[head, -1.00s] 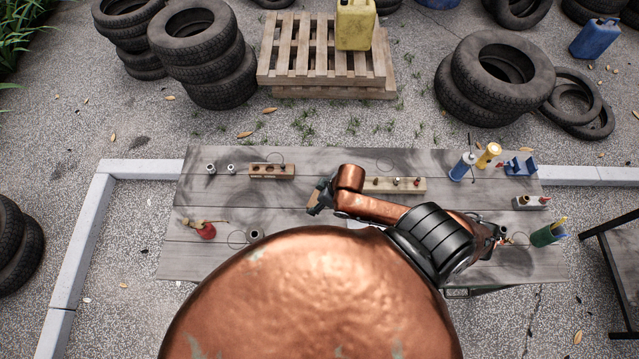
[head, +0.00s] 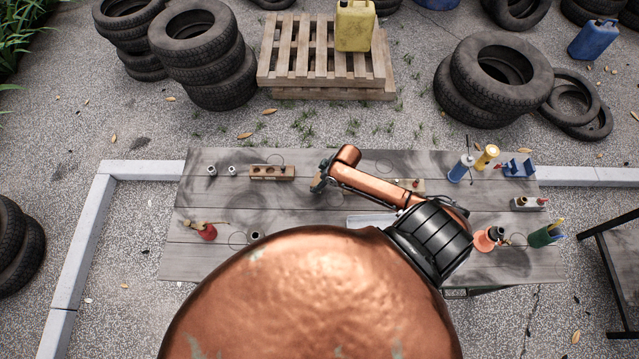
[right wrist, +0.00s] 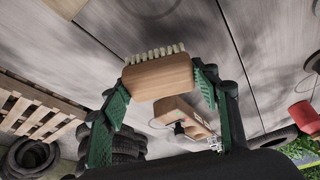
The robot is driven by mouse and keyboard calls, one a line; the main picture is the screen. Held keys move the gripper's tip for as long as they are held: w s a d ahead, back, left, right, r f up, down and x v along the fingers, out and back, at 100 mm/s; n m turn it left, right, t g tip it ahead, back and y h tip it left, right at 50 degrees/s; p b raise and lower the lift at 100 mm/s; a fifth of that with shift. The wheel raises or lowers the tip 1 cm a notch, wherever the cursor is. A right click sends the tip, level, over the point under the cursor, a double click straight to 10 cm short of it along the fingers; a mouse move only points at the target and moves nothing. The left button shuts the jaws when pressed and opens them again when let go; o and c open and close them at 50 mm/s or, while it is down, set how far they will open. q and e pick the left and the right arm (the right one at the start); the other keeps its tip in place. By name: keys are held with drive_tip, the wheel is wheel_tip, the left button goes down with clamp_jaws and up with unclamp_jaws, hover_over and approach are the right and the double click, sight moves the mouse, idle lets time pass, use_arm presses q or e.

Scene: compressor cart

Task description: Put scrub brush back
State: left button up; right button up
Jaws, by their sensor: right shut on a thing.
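The scrub brush (right wrist: 159,80) has a wooden body and pale bristles. In the right wrist view it sits between the green finger pads of my right gripper (right wrist: 162,88), which is shut on it. In the head view my right gripper (head: 319,183) is over the middle of the table, near its far half; the brush is mostly hidden there by the gripper. I cannot tell its exact height above the table. My left gripper is not in view.
The grey table (head: 310,220) carries a wooden block with holes (head: 270,172), a partly hidden pale tray (head: 370,220), a red can (head: 207,232), a blue bottle (head: 460,168), a yellow bottle (head: 487,157), an orange item (head: 486,241) and a green cup (head: 545,236). The left-centre is fairly clear.

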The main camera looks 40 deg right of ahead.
drive_tip(key=shift+w+d+f, duration=0.1)
drive_tip(key=shift+w+f, duration=0.05)
drive_tip(key=shift+f, duration=1.5)
drive_tip(key=o, duration=1)
drive_tip(key=shift+f, duration=0.1)
drive_tip(key=v, duration=1.2)
